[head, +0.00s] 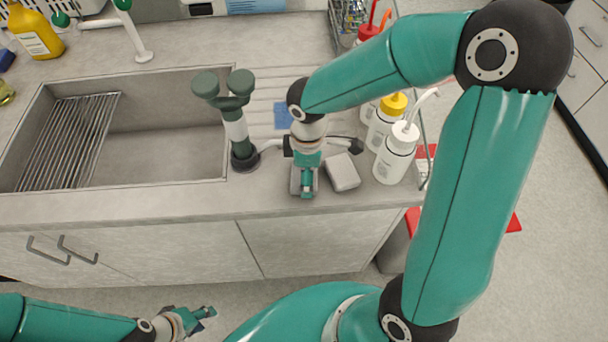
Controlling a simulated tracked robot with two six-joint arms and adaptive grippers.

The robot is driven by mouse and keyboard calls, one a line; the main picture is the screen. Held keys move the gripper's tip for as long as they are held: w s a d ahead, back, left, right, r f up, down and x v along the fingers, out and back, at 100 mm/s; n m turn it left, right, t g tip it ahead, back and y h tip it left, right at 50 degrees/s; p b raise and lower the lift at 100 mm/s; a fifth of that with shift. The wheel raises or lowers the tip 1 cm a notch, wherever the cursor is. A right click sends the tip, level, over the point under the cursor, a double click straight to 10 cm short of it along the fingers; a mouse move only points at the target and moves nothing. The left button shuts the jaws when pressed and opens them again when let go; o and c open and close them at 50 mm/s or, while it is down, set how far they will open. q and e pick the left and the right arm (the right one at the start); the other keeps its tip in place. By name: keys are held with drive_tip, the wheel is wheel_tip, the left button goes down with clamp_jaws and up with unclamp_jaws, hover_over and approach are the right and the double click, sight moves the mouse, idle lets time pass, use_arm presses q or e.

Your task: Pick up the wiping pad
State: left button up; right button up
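Two pale grey pad-like blocks lie near the counter's front edge. One grey pad (342,173) is in plain view, and the other (296,181) is partly hidden under my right gripper (306,190). I cannot tell which one is the wiping pad. My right gripper points down over the left block, seen from above. Its fingers overlap in this view, so I cannot tell whether they are shut on the block. My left gripper (204,316) is low at the bottom left, in front of the cabinets, with its fingers apart and empty.
The sink (150,150) with a wire rack is at left. A dark green double-headed fixture (236,125) stands close left of my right gripper. White wash bottles (396,155) stand at right. A blue piece (283,115) lies behind. The floor in front is clear.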

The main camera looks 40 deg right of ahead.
drive_tip(key=shift+r, duration=0.1)
wheel_tip(320, 180, up, 20)
drive_tip(key=shift+f+p, duration=0.1)
drive_tip(key=shift+p, duration=0.45)
